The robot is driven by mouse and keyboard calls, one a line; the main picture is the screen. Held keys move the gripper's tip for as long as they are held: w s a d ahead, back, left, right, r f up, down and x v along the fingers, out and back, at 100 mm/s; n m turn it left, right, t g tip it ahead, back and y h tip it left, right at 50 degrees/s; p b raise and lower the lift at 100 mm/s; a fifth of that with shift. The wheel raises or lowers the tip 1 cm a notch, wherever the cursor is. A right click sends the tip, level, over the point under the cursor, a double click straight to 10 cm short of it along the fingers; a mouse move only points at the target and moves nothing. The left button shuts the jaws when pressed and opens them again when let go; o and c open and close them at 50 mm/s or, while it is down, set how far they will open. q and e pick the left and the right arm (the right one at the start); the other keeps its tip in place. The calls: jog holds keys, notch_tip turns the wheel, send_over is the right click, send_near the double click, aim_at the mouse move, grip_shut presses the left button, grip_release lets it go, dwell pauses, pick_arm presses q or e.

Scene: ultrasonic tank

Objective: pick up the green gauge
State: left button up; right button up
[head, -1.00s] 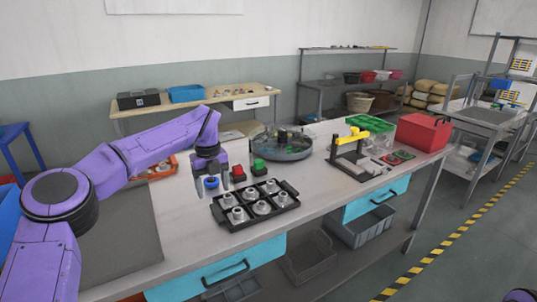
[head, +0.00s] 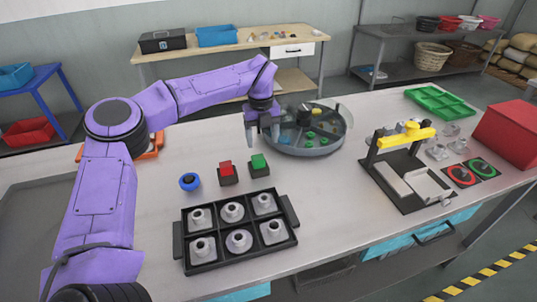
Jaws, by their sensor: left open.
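A small green piece (head: 310,135) lies in the round grey tank (head: 306,152). It may be the green gauge, but it is too small to tell its shape. My left gripper (head: 265,141) is open, pointing down at the tank's left rim, with nothing seen between its fingers. The green piece is to the right of the fingers, apart from them. A green-topped block (head: 259,164) stands in front of the tank, and a green ring on a dark plate (head: 482,168) lies far right. My right gripper is out of view.
The black tray (head: 239,253) with several grey fittings is at the front. A blue knob (head: 189,181) and a red-topped block (head: 228,172) stand behind it. A yellow-handled fixture (head: 405,137), green tray (head: 440,102) and red box (head: 507,133) are right. The tabletop between tray and fixture is clear.

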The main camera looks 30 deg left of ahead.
aim_at(258, 156)
pick_arm(q)
jog(key=s+f+p, duration=0.1)
jog(key=s+f, duration=0.1)
jog(key=s, duration=0.1)
jog(key=s+f+p, duration=0.1)
jog(key=shift+s+a+p, duration=0.2)
jog(key=shift+a+p, duration=0.1)
jog(key=w+f, duration=0.1)
jog(key=f, duration=0.1)
jog(key=w+f, duration=0.1)
jog(key=shift+w+f, duration=0.15)
jog(key=shift+f, duration=0.2)
jog(key=shift+w+f, duration=0.25)
jog(key=shift+s+r, duration=0.35)
jog(key=shift+s, duration=0.05)
jog(key=c, duration=0.3)
jog(key=shift+s, duration=0.1)
jog(key=c, duration=0.5)
jog(key=shift+c, duration=1.4)
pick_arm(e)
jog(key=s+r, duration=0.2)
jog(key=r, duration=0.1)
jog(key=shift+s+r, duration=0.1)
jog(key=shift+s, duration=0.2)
